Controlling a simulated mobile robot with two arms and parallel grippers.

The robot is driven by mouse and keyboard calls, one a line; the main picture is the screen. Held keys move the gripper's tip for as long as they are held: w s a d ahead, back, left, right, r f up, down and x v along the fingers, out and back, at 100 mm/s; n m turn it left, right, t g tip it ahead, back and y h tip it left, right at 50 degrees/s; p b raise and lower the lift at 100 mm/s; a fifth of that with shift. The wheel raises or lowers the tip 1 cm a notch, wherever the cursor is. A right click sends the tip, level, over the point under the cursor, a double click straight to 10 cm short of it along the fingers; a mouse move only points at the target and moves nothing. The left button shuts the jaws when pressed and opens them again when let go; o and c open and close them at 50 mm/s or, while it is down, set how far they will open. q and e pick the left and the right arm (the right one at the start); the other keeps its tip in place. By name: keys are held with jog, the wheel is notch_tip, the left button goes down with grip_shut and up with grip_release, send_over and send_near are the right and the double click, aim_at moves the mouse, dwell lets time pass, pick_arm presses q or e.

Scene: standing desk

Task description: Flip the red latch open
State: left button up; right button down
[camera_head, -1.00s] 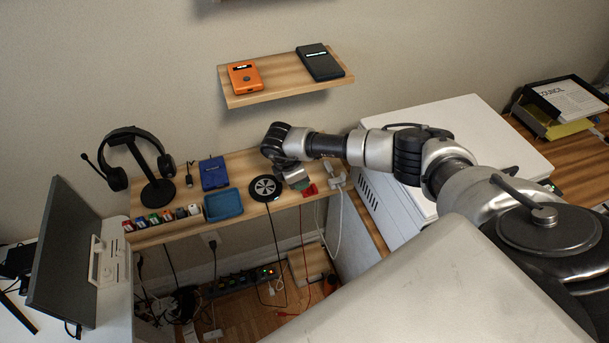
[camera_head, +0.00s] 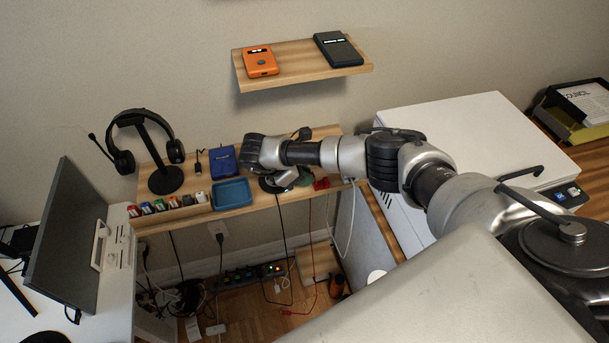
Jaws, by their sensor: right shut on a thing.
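A small red piece (camera_head: 321,183), which looks like the red latch, is at the front right of the lower wooden shelf. It is too small to tell its position. My right gripper (camera_head: 288,181) is low over the shelf, left of the red piece and apart from it, over a black round pad (camera_head: 268,186). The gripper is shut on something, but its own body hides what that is. A small green piece (camera_head: 306,179) shows between the gripper and the red piece. My left gripper is not in view.
The lower shelf (camera_head: 165,218) also holds a headset stand (camera_head: 165,180), blue box (camera_head: 222,160), blue tray (camera_head: 232,195) and several small colored blocks. Cables hang below its front edge. A white cabinet (camera_head: 470,130) stands right. An upper shelf (camera_head: 290,76) holds orange and black devices.

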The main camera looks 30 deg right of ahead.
jog(key=c, duration=1)
grip_release()
jog(key=shift+c, duration=0.2)
jog(key=shift+w+a+r, duration=0.15)
jog(key=shift+a+r, duration=0.15)
jog(key=shift+a, duration=0.1)
jog(key=v, duration=1)
jog(key=shift+b, duration=0.4)
jog(key=shift+d, duration=0.15)
